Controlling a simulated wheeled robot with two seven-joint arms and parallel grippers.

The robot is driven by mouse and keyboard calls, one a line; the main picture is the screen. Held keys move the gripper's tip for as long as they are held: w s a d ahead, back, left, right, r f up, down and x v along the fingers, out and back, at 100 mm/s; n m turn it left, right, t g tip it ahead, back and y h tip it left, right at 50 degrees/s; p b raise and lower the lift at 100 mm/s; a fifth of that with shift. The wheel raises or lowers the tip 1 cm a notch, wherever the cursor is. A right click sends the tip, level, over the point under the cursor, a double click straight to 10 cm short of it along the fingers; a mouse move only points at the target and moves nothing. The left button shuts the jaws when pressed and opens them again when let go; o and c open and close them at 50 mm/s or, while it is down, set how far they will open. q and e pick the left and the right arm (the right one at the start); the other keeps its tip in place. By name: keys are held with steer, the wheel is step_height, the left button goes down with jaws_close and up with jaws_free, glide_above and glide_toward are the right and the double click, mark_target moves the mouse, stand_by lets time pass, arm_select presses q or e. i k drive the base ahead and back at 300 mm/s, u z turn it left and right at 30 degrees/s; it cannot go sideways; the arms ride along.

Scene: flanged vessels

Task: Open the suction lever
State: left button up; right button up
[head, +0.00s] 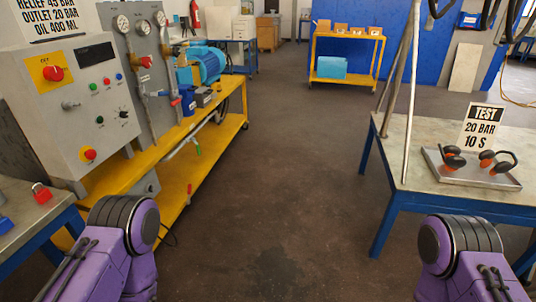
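No lever in the head view carries a readable suction label, so I cannot tell which one it is. On the pump rig on the yellow bench (226,113), a small red handle (176,102) sits on the pipework below the gauges. A green handle (197,149) and another red handle (189,188) hang below the bench top. The blue motor (207,66) stands at the bench's far part. Only purple links of my two arms show at the bottom left and bottom right. Both grippers are out of view.
A grey control panel (60,115) stands at the left, beside a gauge board (130,50). A red padlock (41,193) lies on the near-left table. At right, a blue-legged table (420,150) holds a tray (480,178). The floor (290,170) between is clear.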

mark_target(199, 149)
steer(key=z, duration=0.4)
steer(key=i, duration=2.2)
steer(key=u, duration=1)
steer(key=i, duration=1)
steer(key=u, duration=1.55)
steer(key=i, duration=0.6)
steer(key=u, duration=0.4)
